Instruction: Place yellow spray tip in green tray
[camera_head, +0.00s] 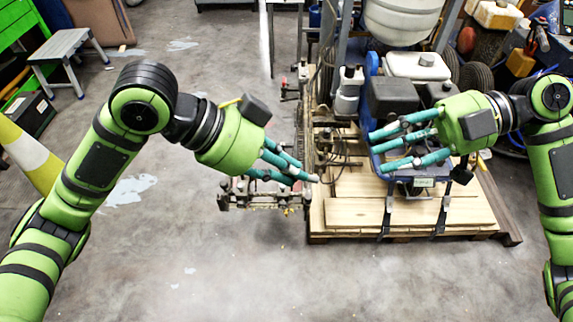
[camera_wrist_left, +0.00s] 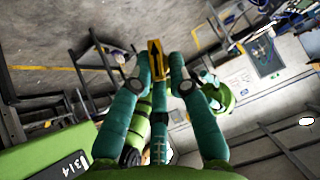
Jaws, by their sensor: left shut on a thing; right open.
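My left gripper (camera_head: 305,171) is in front of the striper's side frame, its teal fingers close together and pointing right. In the left wrist view, my left gripper (camera_wrist_left: 158,74) is shut on a small yellow piece with a dark middle, the yellow spray tip (camera_wrist_left: 154,52), which stands out past the fingertips. In the head view the tip is too small or hidden to make out. My right gripper (camera_head: 379,151) is open and empty in front of the machine, fingers spread and pointing left. I cannot make out a green tray in either view.
The line striper (camera_head: 392,95) stands on a wooden pallet (camera_head: 345,214), with a metal spray bracket (camera_head: 262,196) at its left. A green rack (camera_head: 14,22), a grey step stool (camera_head: 60,45) and a yellow-white cone (camera_head: 28,155) are at the left. The concrete floor in front is clear.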

